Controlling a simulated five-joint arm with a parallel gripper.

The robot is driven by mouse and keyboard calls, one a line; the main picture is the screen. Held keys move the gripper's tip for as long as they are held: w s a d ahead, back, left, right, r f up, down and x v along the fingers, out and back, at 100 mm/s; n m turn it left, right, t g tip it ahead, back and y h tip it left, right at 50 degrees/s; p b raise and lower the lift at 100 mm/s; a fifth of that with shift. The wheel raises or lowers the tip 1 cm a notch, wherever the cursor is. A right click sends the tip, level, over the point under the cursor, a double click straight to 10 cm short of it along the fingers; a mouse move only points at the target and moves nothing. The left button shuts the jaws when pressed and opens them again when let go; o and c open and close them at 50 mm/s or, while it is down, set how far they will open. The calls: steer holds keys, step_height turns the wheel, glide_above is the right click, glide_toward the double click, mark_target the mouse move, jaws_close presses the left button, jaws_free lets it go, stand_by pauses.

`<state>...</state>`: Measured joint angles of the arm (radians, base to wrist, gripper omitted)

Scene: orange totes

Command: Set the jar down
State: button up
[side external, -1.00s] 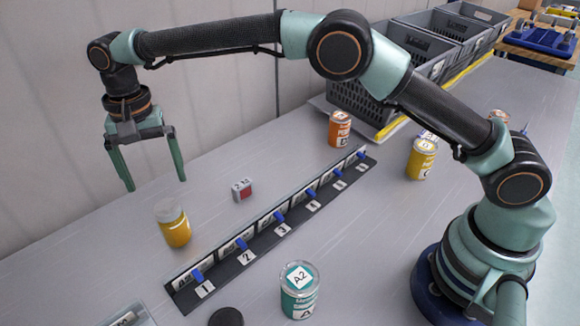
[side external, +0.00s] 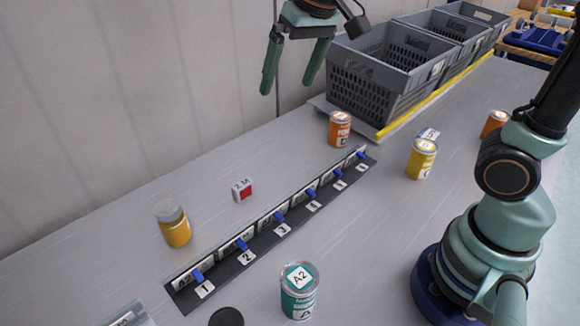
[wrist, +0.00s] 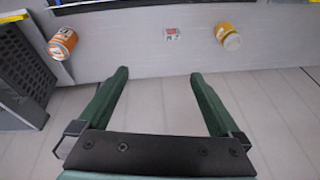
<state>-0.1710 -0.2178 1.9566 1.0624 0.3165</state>
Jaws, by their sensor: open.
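The jar (side external: 174,232), yellow with a pale grey lid, stands on the grey table left of the numbered rack. It also shows at the upper right of the wrist view (wrist: 227,36). My gripper (side external: 287,88) is open and empty, high above the table near the back wall, well to the right of the jar and apart from it. Its two green fingers are spread in the wrist view (wrist: 160,74), with nothing between them.
A numbered rack (side external: 262,236) crosses the table. A small red-and-white box (side external: 242,190), orange can (side external: 339,129), yellow can (side external: 421,158) and teal A2 can (side external: 299,290) stand around it. Grey crates (side external: 372,85) line the back right behind a yellow strip (side external: 432,96).

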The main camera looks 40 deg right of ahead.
steer(key=s+d+f+n+t, duration=0.1)
steer(key=s+d+f, duration=0.3)
steer(key=s, duration=0.5)
steer(key=shift+d+f+n+t+h, duration=0.15)
steer(key=shift+d+n+t+h, duration=0.2)
steer(key=shift+d, duration=0.9)
steer(key=s+d+r+m+g, duration=0.1)
steer(key=s+d+m+g, duration=0.2)
steer(key=d+m, duration=0.8)
steer(key=s+d+r+m+g, duration=0.1)
steer(key=s+d+m+g, duration=0.45)
steer(key=d, duration=0.95)
step_height(320, 180, down, 10)
steer(key=w+m+t, duration=0.1)
steer(key=w+t, duration=0.1)
steer(key=t, duration=0.1)
steer(key=shift+m, duration=0.3)
